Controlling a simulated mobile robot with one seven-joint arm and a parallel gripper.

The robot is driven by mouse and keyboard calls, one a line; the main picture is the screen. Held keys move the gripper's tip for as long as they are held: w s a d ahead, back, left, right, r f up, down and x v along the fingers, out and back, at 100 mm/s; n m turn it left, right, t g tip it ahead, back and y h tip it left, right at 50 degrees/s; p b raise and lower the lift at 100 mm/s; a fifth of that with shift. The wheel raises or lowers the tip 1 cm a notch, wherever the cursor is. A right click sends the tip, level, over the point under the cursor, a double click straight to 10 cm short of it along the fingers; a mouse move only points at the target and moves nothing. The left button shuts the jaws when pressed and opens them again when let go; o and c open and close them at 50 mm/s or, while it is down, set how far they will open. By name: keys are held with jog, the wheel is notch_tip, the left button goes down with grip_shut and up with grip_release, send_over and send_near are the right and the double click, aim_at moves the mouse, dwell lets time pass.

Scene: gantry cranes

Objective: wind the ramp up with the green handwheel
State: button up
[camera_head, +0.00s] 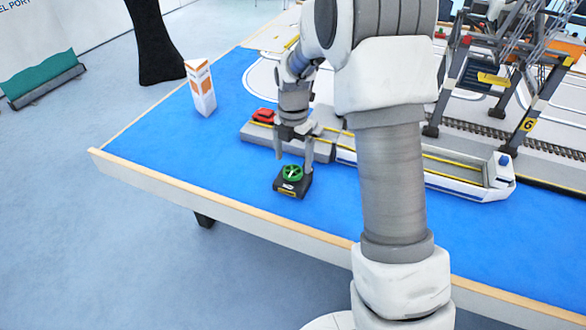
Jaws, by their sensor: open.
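The green handwheel (292,173) sits on top of a small dark box (291,189) on the blue table surface, near the front edge. My gripper (294,160) points down just above and around the handwheel, its two fingers apart, one to the left and one to the right. I cannot tell whether a finger touches the wheel. A grey ramp-like piece (260,133) lies behind the handwheel with a red toy car (264,115) on it. It joins or abuts a long ship model; my arm hides part of this.
The white ship (470,188) with yellow lines stretches right. Gantry crane legs (525,125) and rails stand behind it. A white and orange carton (200,88) stands at the left back. The blue table left of the handwheel is clear, bounded by a pale wooden rim (200,196).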

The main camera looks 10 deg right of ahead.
aim_at(293, 170)
jog(key=shift+f, duration=1.65)
jog(key=c, duration=1.4)
jog(key=shift+o, duration=0.2)
